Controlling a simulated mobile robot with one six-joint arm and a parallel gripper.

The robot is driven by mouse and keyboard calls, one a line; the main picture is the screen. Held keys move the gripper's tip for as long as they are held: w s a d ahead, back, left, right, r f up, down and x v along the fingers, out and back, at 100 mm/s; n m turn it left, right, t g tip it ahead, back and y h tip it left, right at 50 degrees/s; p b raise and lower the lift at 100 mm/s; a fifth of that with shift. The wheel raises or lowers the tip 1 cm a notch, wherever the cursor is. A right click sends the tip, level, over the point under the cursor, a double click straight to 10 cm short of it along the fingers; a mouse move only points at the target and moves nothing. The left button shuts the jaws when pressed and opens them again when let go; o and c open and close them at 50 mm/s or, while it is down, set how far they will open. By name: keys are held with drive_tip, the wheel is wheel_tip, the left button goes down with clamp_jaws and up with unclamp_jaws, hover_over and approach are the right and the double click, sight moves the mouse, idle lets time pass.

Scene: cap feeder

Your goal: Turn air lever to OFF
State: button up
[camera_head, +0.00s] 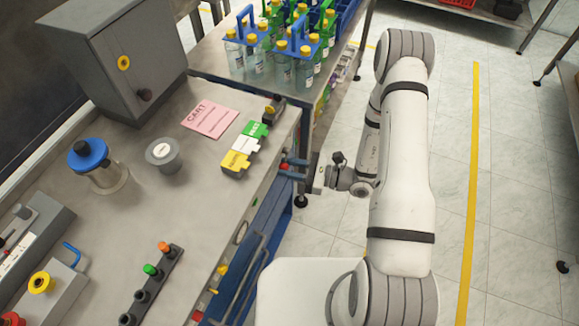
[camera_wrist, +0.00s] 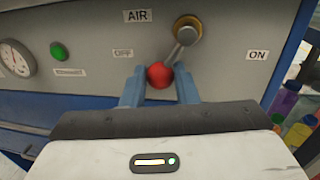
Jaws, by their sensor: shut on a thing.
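The air lever (camera_wrist: 184,45) is on a grey panel under an AIR label. Its metal stem runs from a brass pivot down and slightly left to a red ball knob (camera_wrist: 159,75). The knob is below and right of the OFF label (camera_wrist: 123,53), well left of the ON label (camera_wrist: 257,55). My gripper (camera_wrist: 160,88) has its two blue fingers on either side of the knob, shut on it. In the head view, my gripper (camera_head: 292,168) is at the right front edge of the bench, and the lever is mostly hidden.
A gauge (camera_wrist: 14,58) and a green button (camera_wrist: 58,51) are left on the panel. The bench (camera_head: 205,205) carries yellow, white and green blocks (camera_head: 245,147) near my gripper. A second table with bottles (camera_head: 285,45) stands behind. Open floor lies to the right.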

drive_tip(key=shift+s+a+r+m, duration=0.1)
drive_tip(key=shift+s+r+m, duration=0.1)
drive_tip(key=shift+m, duration=0.5)
drive_tip(key=shift+s+a+r+m, duration=0.1)
drive_tip(key=shift+s+r+m, duration=0.1)
drive_tip(key=shift+m, duration=0.5)
drive_tip(key=o, duration=1)
drive_tip(key=b+v, duration=0.1)
drive_tip(key=v, duration=0.7)
drive_tip(key=shift+f, duration=0.2)
